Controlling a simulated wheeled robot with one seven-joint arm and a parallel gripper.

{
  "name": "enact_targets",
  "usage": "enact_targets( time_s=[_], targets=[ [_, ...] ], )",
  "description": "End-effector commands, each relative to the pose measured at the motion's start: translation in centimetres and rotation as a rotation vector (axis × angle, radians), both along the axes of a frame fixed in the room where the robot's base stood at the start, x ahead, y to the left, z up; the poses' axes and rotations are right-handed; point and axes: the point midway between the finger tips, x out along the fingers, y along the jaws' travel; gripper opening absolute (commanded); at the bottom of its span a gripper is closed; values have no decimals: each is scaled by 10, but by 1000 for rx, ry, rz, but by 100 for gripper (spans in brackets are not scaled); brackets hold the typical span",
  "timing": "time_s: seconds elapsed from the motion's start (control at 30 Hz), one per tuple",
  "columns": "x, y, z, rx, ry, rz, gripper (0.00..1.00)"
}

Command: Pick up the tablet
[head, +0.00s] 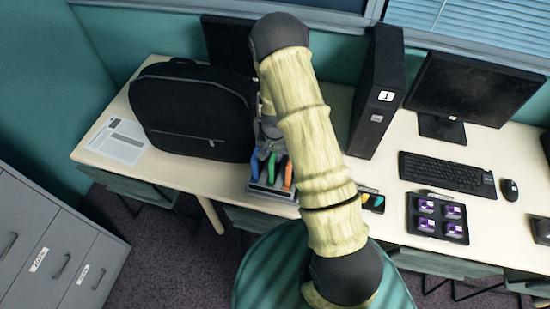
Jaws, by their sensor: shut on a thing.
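My gripper (267,132) is partly in view as grey parts between the backpack and my pale arm, just above a small grey holder. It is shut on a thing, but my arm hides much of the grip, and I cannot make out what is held. I cannot clearly identify the tablet. A small dark item with yellow and teal patches (373,202) lies on the desk right of my arm, partly covered by it; I cannot tell whether it is the tablet.
A black backpack (190,112) and paper (119,140) are left on the desk (175,175). The holder (271,193) has blue, green and orange items. Right of my arm stand a computer tower (380,90), monitor (474,88), keyboard (446,174), mouse (510,190) and tray of purple items (437,232).

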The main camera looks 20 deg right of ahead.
Motion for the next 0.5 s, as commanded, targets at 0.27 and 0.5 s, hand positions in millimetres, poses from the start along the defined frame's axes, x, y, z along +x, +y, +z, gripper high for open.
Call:
enact_targets(
  time_s=[0.27,0.5],
  targets=[
    [1,0,35,-1,-5,2,0],
    [1,0,76,0,-4,1,0]
  ],
)
